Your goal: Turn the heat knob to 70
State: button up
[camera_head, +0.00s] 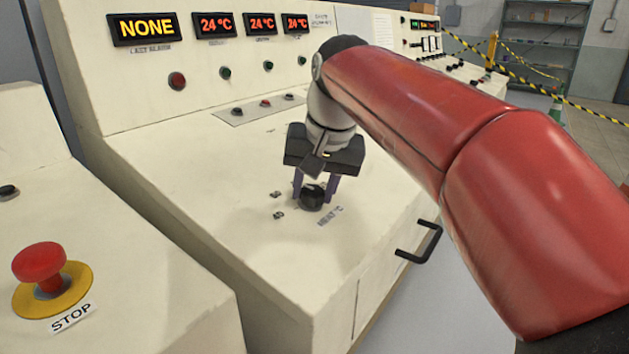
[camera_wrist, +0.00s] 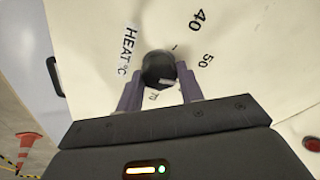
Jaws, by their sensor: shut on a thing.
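The black round heat knob (camera_head: 312,198) sits on the sloped cream panel, beside the HEAT °C label (camera_head: 330,216). In the wrist view the knob (camera_wrist: 158,66) lies between the two purple fingers of my gripper (camera_wrist: 160,74), one on each side. My gripper (camera_head: 313,196) is shut on the knob from above. The marks 40 (camera_wrist: 196,20), 50 (camera_wrist: 206,60) and 70 (camera_wrist: 152,97) show around the knob. A pale mark (camera_wrist: 166,83) shows on its lower right side, between the directions of 50 and 70. Any number there is hidden by a finger.
Displays above the panel read NONE (camera_head: 147,28) and 24 °C (camera_head: 214,24). A red stop button (camera_head: 40,264) stands at the lower left. A black handle (camera_head: 420,242) sticks out from the panel's front. An orange cone (camera_wrist: 28,147) stands on the floor.

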jog(key=m, duration=0.4)
jog(key=shift+m+h, duration=0.4)
jog(key=m, duration=0.3)
jog(key=shift+m, duration=0.3)
jog(key=m+g, duration=0.1)
jog(key=m, duration=0.3)
jog(key=shift+w+a+h, duration=0.1)
jog(key=shift+h, duration=0.3)
jog(key=shift+m+g, duration=0.3)
jog(key=shift+m, duration=1.9)
jog(key=o, duration=1)
jog(key=shift+r, duration=0.15)
